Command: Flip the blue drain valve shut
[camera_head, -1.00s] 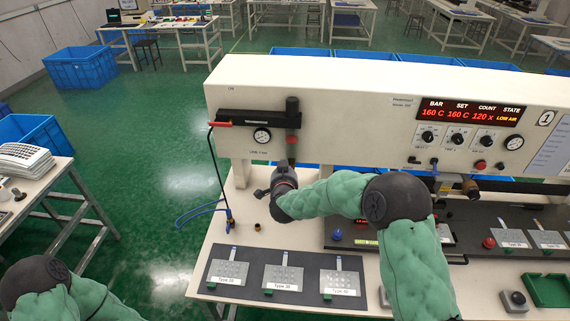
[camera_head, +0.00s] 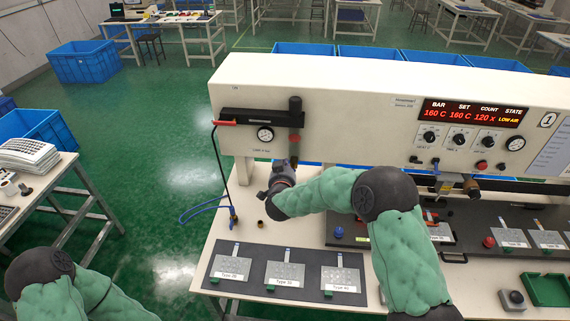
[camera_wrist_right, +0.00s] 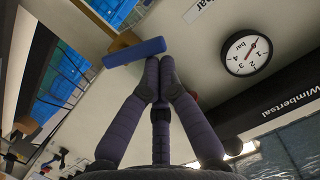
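The blue drain valve handle (camera_wrist_right: 134,52) shows in the right wrist view as a flat blue bar on a brass-coloured stem. It lies just ahead of my right gripper's fingertips, slightly to their left. My right gripper (camera_wrist_right: 161,77) has its fingers drawn together, with nothing visible between them. I cannot tell whether the tips touch the handle. In the head view my right gripper (camera_head: 279,182) is below the dark filter cylinder (camera_head: 295,122), and the blue handle is not discernible there. My left arm shows at the lower left, but its gripper is out of view.
A round gauge (camera_wrist_right: 248,53) sits right of the fingers in the wrist view. The machine's beige front (camera_head: 340,110) stands close behind the gripper. On the bench are a blue hose fitting (camera_head: 233,213), a brass cap (camera_head: 260,224) and a dark mat (camera_head: 259,286) with plates.

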